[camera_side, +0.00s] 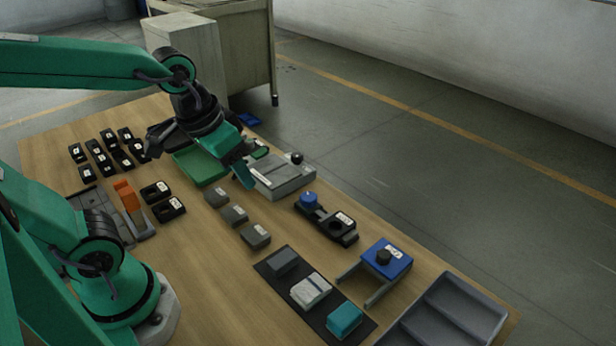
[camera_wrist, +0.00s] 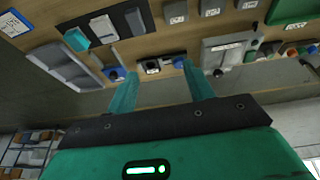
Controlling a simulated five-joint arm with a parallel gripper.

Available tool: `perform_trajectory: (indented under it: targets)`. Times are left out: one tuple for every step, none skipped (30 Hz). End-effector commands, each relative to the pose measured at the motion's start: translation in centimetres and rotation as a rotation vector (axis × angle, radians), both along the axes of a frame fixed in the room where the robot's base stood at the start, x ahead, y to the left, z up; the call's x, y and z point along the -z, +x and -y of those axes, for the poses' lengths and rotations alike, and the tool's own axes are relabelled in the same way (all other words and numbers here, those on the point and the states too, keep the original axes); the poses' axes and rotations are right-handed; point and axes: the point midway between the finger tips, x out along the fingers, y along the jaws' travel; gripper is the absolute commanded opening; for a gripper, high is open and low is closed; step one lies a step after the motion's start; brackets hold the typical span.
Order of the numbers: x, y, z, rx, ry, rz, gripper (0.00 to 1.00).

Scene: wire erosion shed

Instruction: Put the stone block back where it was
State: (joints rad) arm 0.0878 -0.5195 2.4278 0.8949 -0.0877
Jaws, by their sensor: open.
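A pale, mottled block that looks like the stone block (camera_side: 311,290) sits on a dark mat (camera_side: 322,318), between a dark grey block (camera_side: 283,261) and a teal block (camera_side: 345,319). In the wrist view, the pale block (camera_wrist: 103,27) stands near the top left with the teal block (camera_wrist: 76,39) beside it. My gripper (camera_side: 241,176) is open and empty, raised over the far part of the table near a grey fixture, well apart from the mat. Both fingers of my gripper (camera_wrist: 158,70) show spread in the wrist view.
Three grey blocks (camera_side: 235,215) stand in a row mid-table. A grey fixture (camera_side: 280,179), a black holder with a blue knob (camera_side: 326,219), a blue fixture (camera_side: 387,260), a grey tray (camera_side: 446,315) and a green tray (camera_side: 199,166) surround them. Bare wood lies left of the mat.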

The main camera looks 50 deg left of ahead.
Motion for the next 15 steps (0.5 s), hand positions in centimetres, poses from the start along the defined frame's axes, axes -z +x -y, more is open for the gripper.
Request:
perform_trajectory:
  targets:
    - [-0.6, -0.5, -0.5, -0.005, 0.003, 0.031, 0.52]
    - [-0.8, -0.8, -0.7, -0.006, 0.004, 0.046, 0.52]
    - [-1.2, -1.1, -1.0, -0.006, 0.008, 0.066, 0.52]
    - [-1.4, -1.4, -1.2, -0.007, 0.010, 0.080, 0.52]
    - [-1.6, -1.6, -1.4, -0.007, 0.013, 0.092, 0.52]
    - [-1.8, -1.9, -1.6, -0.007, 0.016, 0.106, 0.52]
    - [-2.0, -2.1, -1.7, -0.007, 0.018, 0.117, 0.52]
    - [-2.1, -2.3, -1.8, -0.008, 0.020, 0.125, 0.52]
    - [-2.2, -2.5, -2.0, -0.008, 0.022, 0.135, 0.52]
    - [-2.3, -2.6, -2.0, -0.009, 0.024, 0.141, 0.52]
    - [-2.3, -2.7, -2.1, -0.008, 0.025, 0.145, 0.52]
    - [-2.4, -2.8, -2.2, -0.008, 0.027, 0.150, 0.52]
    - [-2.4, -2.8, -2.2, -0.007, 0.028, 0.153, 0.52]
    - [-2.4, -2.9, -2.2, -0.007, 0.029, 0.154, 0.52]
    - [-2.5, -2.9, -2.2, -0.007, 0.029, 0.155, 0.52]
